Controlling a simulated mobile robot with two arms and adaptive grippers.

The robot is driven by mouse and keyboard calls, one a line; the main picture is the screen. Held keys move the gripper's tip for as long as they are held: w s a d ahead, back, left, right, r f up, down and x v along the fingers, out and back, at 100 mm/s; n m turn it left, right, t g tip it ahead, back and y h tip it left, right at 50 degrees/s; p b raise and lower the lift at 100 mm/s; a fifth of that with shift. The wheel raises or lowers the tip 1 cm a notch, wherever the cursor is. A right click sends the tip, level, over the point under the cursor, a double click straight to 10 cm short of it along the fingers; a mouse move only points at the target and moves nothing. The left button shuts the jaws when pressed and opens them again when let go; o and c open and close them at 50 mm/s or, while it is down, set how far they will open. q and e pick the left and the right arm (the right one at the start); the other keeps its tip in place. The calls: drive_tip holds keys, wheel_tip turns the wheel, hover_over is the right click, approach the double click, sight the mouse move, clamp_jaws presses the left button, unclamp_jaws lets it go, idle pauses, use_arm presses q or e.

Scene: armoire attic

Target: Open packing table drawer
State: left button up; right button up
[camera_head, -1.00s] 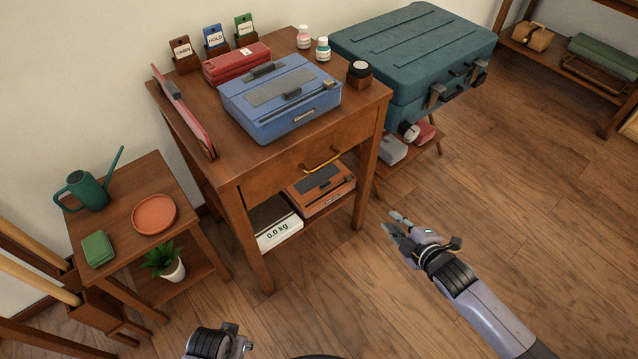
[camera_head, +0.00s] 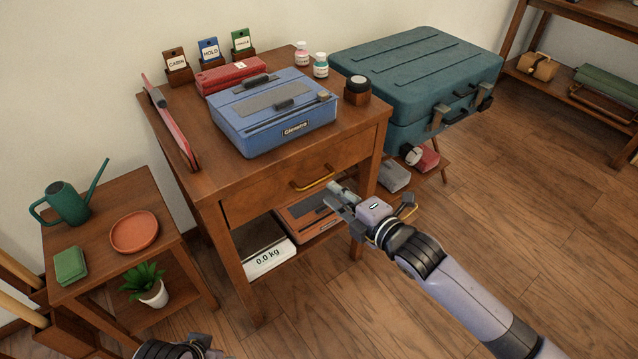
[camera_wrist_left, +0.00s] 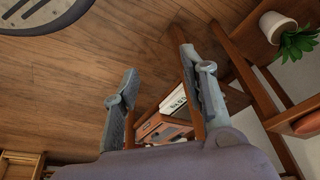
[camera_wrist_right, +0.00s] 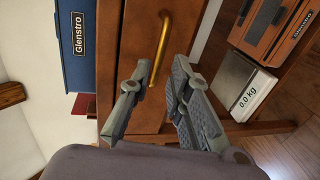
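The packing table (camera_head: 230,192) is a brown wooden table with one drawer (camera_head: 270,188) under its top. The drawer front sits flush and shut. A brass bar handle (camera_head: 315,183) is on the drawer front, and it also shows in the right wrist view (camera_wrist_right: 161,37) beyond the fingertips. My right gripper (camera_head: 338,197) is just in front of and below the handle, apart from it. In the right wrist view its fingers (camera_wrist_right: 158,75) are spread and empty. My left gripper (camera_wrist_left: 158,65) is low, away from the drawer, with its fingers apart and nothing between them.
A blue case (camera_head: 275,125) and a red case (camera_head: 232,77) lie on the tabletop. A scale (camera_head: 266,258) and an orange case (camera_head: 305,215) sit on the shelf below the drawer. A teal suitcase (camera_head: 415,75) stands at right. Open floor lies in front.

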sight(319, 179)
drive_tip(key=b+x, duration=0.1)
drive_tip(key=x, duration=0.6)
drive_tip(key=shift+w, duration=0.1)
use_arm(q)
drive_tip(key=shift+v, duration=1.15)
drive_tip(key=shift+s+a, duration=0.1)
use_arm(e)
drive_tip(key=shift+c, duration=0.4)
clamp_jaws()
